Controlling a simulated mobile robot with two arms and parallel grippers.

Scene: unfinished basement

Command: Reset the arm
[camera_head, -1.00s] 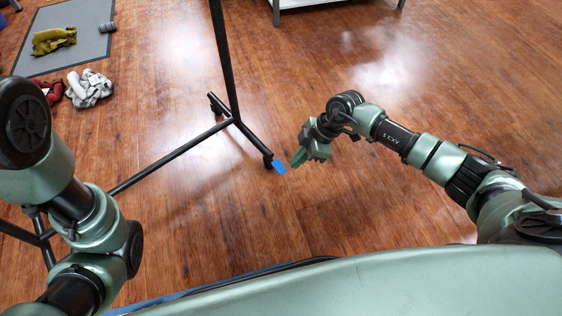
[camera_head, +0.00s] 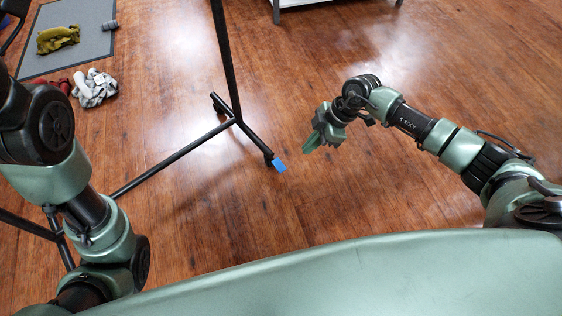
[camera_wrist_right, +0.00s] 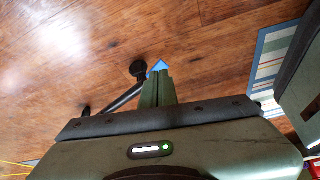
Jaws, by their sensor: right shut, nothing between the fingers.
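My right gripper (camera_head: 309,147) is on the right side of the head view, held out over the wooden floor, shut and empty. In the right wrist view its two green fingers (camera_wrist_right: 158,88) are together with nothing between them. My left arm (camera_head: 75,190) comes in from the left of the head view, but its gripper is outside the picture.
A black metal stand (camera_head: 228,75) on wheels is left of my right gripper. A small blue piece (camera_head: 279,164) is by its near wheel. Clothes (camera_head: 94,88) and a grey mat (camera_head: 85,50) lie upper left. The right-hand floor (camera_head: 470,70) is clear.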

